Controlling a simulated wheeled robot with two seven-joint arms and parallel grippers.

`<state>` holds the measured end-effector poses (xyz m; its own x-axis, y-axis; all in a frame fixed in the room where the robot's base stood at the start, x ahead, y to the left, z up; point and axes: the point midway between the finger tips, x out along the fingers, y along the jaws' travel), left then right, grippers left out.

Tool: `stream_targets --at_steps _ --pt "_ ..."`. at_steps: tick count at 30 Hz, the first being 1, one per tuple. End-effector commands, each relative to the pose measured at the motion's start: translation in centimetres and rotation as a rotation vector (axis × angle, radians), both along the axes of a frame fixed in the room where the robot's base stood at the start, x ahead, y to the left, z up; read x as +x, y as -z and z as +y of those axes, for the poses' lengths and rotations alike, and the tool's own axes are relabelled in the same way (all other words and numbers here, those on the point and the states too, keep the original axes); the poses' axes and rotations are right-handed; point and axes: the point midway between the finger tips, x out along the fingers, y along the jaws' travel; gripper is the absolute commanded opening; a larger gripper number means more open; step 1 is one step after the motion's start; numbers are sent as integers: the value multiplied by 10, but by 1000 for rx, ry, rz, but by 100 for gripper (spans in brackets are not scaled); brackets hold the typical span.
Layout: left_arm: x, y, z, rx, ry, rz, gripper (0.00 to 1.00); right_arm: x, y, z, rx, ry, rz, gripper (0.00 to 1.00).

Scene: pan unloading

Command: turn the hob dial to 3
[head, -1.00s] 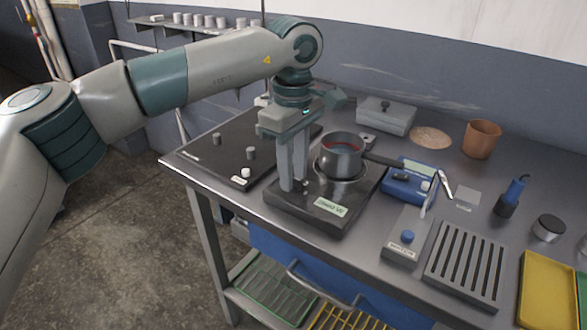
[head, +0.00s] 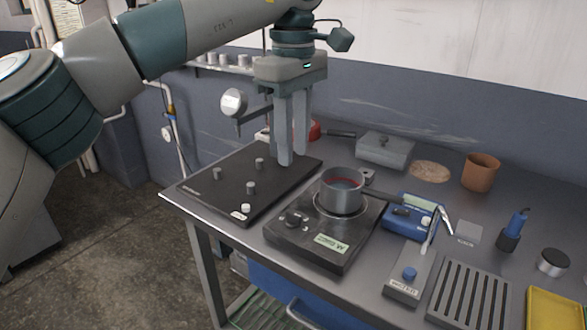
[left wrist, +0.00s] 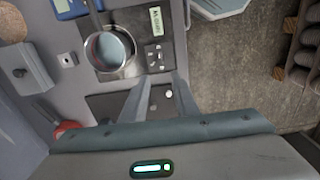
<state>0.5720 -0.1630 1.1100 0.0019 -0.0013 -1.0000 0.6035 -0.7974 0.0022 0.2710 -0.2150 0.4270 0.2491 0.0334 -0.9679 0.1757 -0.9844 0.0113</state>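The hob (head: 315,245) is a dark square plate on the bench, with a grey pan (head: 341,190) of reddish content on its ring. The black hob dial (head: 296,217) sits at its front left corner; its number is too small to read. The hob dial also shows in the left wrist view (left wrist: 154,57), beside the pan (left wrist: 108,50). My left gripper (head: 291,161) hangs fingers down above the dark pegged board, behind and clear of the dial. Its fingers (left wrist: 162,78) are apart with nothing between them. My right gripper is out of view.
The dark board (head: 215,190) with several short pegs lies left of the hob. A blue device (head: 405,222) and a slotted rack (head: 468,292) stand to the right. A lidded grey box (head: 385,152) stands at the back.

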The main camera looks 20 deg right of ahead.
Motion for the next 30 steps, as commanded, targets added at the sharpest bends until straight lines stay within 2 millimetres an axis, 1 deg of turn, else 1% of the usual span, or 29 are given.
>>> stream_targets --at_steps 1,3,9,13,26,30 --pt "0 -10 -1 0 -1 -1 27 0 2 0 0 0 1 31" --pt "0 -20 -1 -1 -1 -1 27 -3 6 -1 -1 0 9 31" --pt "0 -36 0 -1 0 1 27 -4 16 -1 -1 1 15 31" --pt "0 -38 0 -1 0 1 27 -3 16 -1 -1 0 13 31" --pt "0 -38 0 -1 0 1 27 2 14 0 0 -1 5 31" --pt "0 -38 0 -1 0 1 27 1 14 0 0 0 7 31"
